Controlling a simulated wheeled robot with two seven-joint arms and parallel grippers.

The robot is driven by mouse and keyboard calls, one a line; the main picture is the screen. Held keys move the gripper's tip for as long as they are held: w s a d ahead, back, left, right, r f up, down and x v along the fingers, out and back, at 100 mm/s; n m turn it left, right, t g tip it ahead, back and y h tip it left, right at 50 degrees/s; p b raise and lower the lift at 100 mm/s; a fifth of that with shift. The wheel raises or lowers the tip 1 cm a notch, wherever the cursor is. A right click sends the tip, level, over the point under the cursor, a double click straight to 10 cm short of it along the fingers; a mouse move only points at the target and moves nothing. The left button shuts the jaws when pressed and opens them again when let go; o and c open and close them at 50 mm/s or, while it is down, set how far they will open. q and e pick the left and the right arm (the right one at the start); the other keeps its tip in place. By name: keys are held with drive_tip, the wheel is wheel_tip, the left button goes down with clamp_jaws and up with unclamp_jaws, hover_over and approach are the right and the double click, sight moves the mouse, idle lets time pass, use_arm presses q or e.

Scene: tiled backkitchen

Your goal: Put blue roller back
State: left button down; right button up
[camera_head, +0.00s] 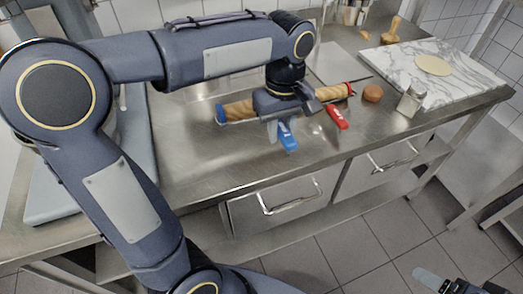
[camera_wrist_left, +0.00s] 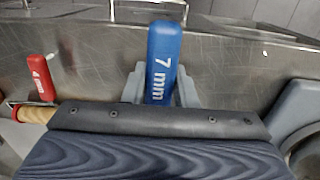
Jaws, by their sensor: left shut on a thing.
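My left gripper (camera_head: 284,132) hangs over the steel counter and is shut on a blue handle of the blue roller (camera_head: 288,138). In the left wrist view, this handle (camera_wrist_left: 163,62) is marked "7 mm" and sits between the two grey fingers. A wooden cylinder with a blue end (camera_head: 236,110) shows left of the gripper. A red handle (camera_head: 337,117) and a wooden part with a red end (camera_head: 335,92) show to its right. My wrist hides how the wooden parts join. My right gripper (camera_head: 440,280) is partly in view at the bottom right; its opening is unclear.
A marble board (camera_head: 455,75) with a flat dough disc (camera_head: 433,65) lies at the right. Bare counter (camera_head: 200,165) lies in front; drawers (camera_head: 285,203) are below.

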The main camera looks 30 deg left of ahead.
use_arm(q)
drive_tip(key=a+f, duration=0.1)
drive_tip(key=s+a+f, duration=0.1)
drive_tip(key=f, duration=0.1)
drive_tip(key=a+f, duration=0.1)
drive_tip(key=f, duration=0.1)
drive_tip(key=shift+s+a, duration=0.15)
drive_tip(key=shift+a, duration=0.15)
drive_tip(key=shift+s+a+f, duration=0.1)
drive_tip(key=shift+a+f, duration=0.05)
drive_tip(key=shift+f, duration=0.75)
drive_tip(key=shift+a+f, duration=0.1)
drive_tip(key=shift+f, duration=0.8)
drive_tip(key=shift+b, duration=0.3)
drive_tip(key=shift+f, duration=0.3)
drive_tip(key=c, duration=1.2)
unclamp_jaws()
drive_tip(key=shift+o, duration=0.2)
drive_tip(key=shift+r, duration=0.1)
